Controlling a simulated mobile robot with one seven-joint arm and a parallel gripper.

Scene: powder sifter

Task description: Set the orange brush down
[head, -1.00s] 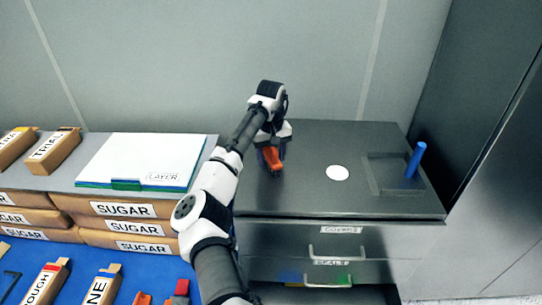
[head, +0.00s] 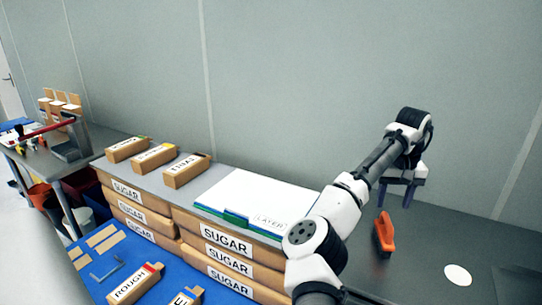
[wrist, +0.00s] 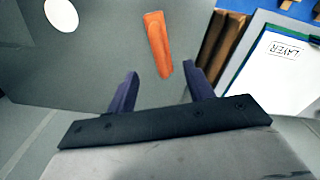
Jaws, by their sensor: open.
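The orange brush (head: 384,234) rests on the dark grey cabinet top (head: 420,245), to the right of the white layer board. In the wrist view the brush (wrist: 158,44) lies beyond my fingertips, apart from them. My gripper (head: 398,205) is open and empty above and behind the brush. In the wrist view its two dark fingers (wrist: 160,78) stand spread, with nothing between them. The brush's underside is hidden.
A white layer board (head: 262,200) with green and blue edges lies left of the brush, above stacked sugar boxes (head: 232,240). A white disc (head: 458,275) lies to the brush's right. Cabinet top around the brush is mostly clear.

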